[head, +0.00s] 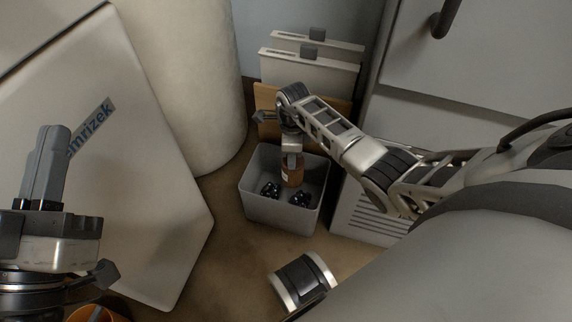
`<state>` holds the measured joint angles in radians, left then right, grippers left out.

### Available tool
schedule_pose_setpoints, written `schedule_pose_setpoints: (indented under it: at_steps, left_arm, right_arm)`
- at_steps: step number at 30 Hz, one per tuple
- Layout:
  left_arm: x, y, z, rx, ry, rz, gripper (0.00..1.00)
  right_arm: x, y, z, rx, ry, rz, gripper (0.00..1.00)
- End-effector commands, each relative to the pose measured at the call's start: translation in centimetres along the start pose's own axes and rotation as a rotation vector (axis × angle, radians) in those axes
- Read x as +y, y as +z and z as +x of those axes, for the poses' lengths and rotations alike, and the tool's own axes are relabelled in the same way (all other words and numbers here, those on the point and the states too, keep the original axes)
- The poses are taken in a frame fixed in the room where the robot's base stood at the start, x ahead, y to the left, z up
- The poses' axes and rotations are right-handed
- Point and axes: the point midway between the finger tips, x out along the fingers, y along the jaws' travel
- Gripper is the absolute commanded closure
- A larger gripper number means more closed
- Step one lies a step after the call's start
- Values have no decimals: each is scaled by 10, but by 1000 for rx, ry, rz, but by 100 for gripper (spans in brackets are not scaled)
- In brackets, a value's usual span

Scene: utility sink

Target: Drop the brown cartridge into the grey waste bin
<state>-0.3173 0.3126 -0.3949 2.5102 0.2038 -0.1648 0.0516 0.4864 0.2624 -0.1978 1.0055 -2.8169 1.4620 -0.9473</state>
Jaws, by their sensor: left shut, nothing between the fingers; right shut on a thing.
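The brown cartridge (293,178) hangs upright in my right gripper (291,158), over the opening of the grey waste bin (262,208). Its lower end appears at or below the level of the bin's rim. The bin stands on the brown floor and has several dark, shiny pieces inside. My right gripper is shut on the cartridge's top, and its fingers partly cover it. My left gripper (47,165) is at the far left, in front of a white panel, shut and empty, well away from the bin.
A white panel with lettering (150,190) leans at left beside a large cream cylinder (195,80). Pale boards (310,72) and a wooden board stand behind the bin. A white vented box (362,218) is at its right. A silver-and-black cylinder (303,282) lies in front. An orange container (118,316) shows lower left.

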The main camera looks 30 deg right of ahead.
Motion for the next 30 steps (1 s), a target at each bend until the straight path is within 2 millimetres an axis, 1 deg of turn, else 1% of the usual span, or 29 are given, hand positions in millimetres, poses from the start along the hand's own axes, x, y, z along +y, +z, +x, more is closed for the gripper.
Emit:
schedule_pose_setpoints:
  at_steps: [5, 6, 8, 9, 16, 20, 23, 26, 30]
  left_arm:
    - [0, -1, 0, 1, 1, 2, 100]
    - [0, -1, 0, 1, 1, 2, 100]
    - [0, 0, 0, 1, 1, 1, 100]
    - [0, 0, 0, 1, 1, 1, 100]
    - [0, 0, 0, 0, 1, 0, 100]
    - [0, -2, 1, -18, -1, -22, 100]
    - [0, 16, -6, -126, -43, -130, 100]
    - [4, 31, -16, -240, -74, -252, 100]
    - [13, 49, -32, -404, -117, -381, 100]
  right_arm:
    - [0, 0, -1, -1, -1, 0, 100]
    - [0, 0, -1, 0, -1, 0, 58]
    - [0, 0, -1, -1, -1, 0, 41]
    - [0, 0, -1, 0, -1, 0, 35]
    - [0, 0, 0, 1, 1, 0, 35]
    - [0, 0, -6, 1, 0, 0, 35]
    - [0, -1, -17, 2, -2, 0, 35]
    - [0, -1, -30, 2, -1, -1, 35]
    - [-1, -1, -54, 2, -2, 0, 35]
